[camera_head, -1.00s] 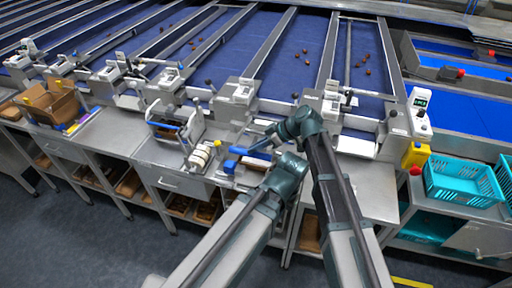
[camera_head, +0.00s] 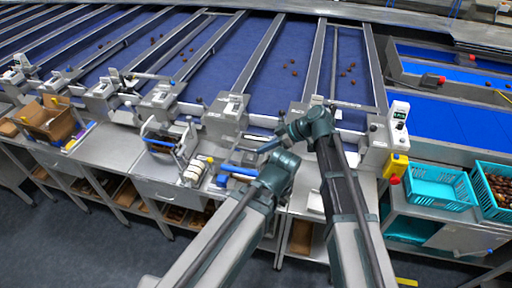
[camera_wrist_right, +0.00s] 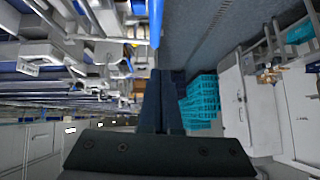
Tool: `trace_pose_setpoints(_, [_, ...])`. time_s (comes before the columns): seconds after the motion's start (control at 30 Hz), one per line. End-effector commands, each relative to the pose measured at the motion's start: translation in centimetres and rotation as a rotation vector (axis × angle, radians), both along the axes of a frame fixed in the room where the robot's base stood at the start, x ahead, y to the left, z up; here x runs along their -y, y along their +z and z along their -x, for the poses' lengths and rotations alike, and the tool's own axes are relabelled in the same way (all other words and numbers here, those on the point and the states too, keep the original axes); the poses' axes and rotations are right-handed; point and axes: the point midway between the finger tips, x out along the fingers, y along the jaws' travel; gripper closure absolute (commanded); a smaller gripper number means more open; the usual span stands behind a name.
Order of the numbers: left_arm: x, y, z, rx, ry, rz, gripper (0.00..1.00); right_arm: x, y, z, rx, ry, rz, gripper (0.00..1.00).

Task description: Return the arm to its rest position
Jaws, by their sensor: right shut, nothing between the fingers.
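My right arm reaches up from the bottom of the head view and bends over the workbench. Its right gripper (camera_head: 268,147) points left above the bench edge, close to a blue-handled item (camera_head: 238,171) in the picture; whether they touch I cannot tell. In the right wrist view the dark fingers (camera_wrist_right: 161,100) are together with nothing between them.
Blue sorting belts (camera_head: 285,60) with a few dates lie behind the grey bench. A teal basket (camera_head: 440,188) and a date-filled one (camera_head: 487,207) stand at right. A cardboard box (camera_head: 48,118) sits at left. Dark floor (camera_head: 90,235) is open in front.

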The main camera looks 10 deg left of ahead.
Motion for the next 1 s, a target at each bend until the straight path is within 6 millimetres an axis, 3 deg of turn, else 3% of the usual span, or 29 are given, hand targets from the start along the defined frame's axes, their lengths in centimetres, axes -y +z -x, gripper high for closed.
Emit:
trace_pose_setpoints(0.57, [0.0, 0.0, 0.0, 0.000, 0.000, 0.000, 1.00, 0.8, -0.2, 0.3, -0.017, -0.023, 0.018, 1.00])
trace_pose_setpoints(0.67, [0.0, 0.0, 0.0, 0.000, 0.000, 0.000, 1.00, 3.5, -1.3, 1.5, -0.086, -0.125, 0.091, 1.00])
trace_pose_setpoints(0.9, [0.0, 0.0, 0.0, 0.000, 0.000, 0.000, 1.00, 15.6, -5.2, 6.3, -0.351, -0.667, 0.395, 1.00])
trace_pose_setpoints(1.0, [0.0, 0.0, 0.0, 0.000, 0.000, 0.000, 1.00, 19.6, -6.0, 8.1, -0.418, -0.876, 0.481, 1.00])
